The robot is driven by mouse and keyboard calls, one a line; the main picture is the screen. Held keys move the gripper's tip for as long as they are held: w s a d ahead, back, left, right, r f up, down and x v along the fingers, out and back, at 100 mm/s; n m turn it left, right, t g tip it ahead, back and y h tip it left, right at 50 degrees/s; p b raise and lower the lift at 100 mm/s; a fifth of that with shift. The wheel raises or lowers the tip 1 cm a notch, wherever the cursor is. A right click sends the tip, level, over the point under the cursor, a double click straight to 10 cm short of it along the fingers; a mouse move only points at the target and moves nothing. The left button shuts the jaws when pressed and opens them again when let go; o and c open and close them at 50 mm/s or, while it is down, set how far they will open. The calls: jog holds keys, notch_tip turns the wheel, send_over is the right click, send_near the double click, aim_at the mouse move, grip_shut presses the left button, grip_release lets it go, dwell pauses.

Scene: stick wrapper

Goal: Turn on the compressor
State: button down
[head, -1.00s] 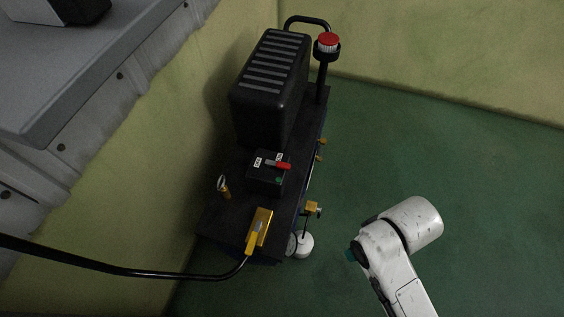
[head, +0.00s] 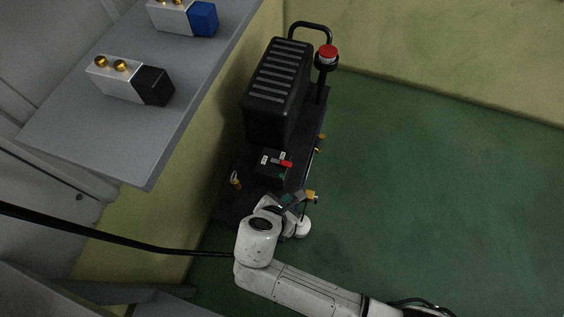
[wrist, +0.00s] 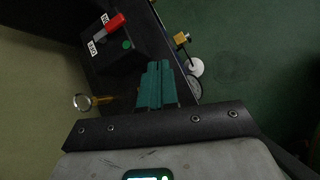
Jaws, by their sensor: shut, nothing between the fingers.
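The compressor is a black machine by the wall, with a ribbed black cover (head: 276,88) at its far end. Its switch box (head: 271,170) carries a red-tipped lever (head: 285,163) lying toward the right, two small white labels and a green spot. In the wrist view the red lever (wrist: 114,23) and green spot (wrist: 127,45) are at upper left. My gripper (head: 290,199) is over the near end of the compressor, short of the switch box. Its green fingers (wrist: 157,66) are together and empty, apart from the lever. The label text is too small to read surely.
A red-capped post (head: 327,54) stands at the far end. Green floor (head: 430,180) is free at right.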

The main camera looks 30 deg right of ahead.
jog(key=a+n, duration=0.1)
jog(key=w+a+r+n+t, duration=0.1)
jog(key=a+r+n+p, duration=0.1)
jog(key=a+n, duration=0.1)
jog(key=shift+w+a+r+t, duration=0.1)
jog(key=shift+w+r+t, duration=0.15)
jog(key=shift+t, duration=0.15)
jog(key=shift+f, duration=0.1)
jog(key=b, duration=0.3)
send_near(283, 177)
jog(key=x, duration=0.4)
jog(key=shift+a+f, duration=0.2)
jog(key=shift+f, duration=0.1)
jog(key=shift+w+d, duration=1.15)
jog(key=shift+w, duration=0.1)
jog(key=shift+w+d+b, duration=0.3)
jog(key=shift+w+d, duration=0.05)
jog(key=shift+d+r+n+p, duration=0.1)
jog(key=shift+d+n+p, duration=0.05)
jog(key=shift+n+p, duration=0.2)
